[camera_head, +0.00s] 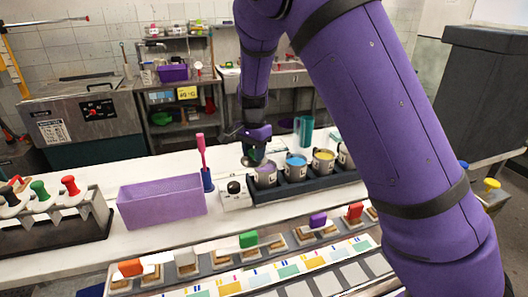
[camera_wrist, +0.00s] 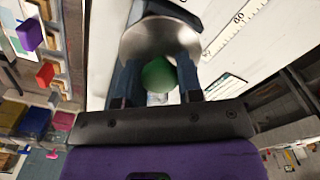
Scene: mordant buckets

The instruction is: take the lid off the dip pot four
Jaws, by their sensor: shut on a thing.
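My gripper (camera_head: 254,147) is shut on the green knob (camera_wrist: 159,75) of a round metal lid (camera_wrist: 160,38). In the head view the lid is small and dark beneath the gripper, up against the left side of the dip pot with purple contents (camera_head: 266,176). That pot stands open in a dark rack (camera_head: 310,184). To its right stand an open pot with blue contents (camera_head: 296,168) and one with yellow contents (camera_head: 324,163). Another pot (camera_head: 345,157) is partly hidden behind my arm. The pot numbers are too small to read.
A white box with a black knob (camera_head: 235,194) stands left of the rack. A purple bin (camera_head: 162,204) and a blue holder with a pink-handled tool (camera_head: 207,180) are further left. A teal jug (camera_head: 303,132) stands behind the pots. Coloured-handled stamps line the front.

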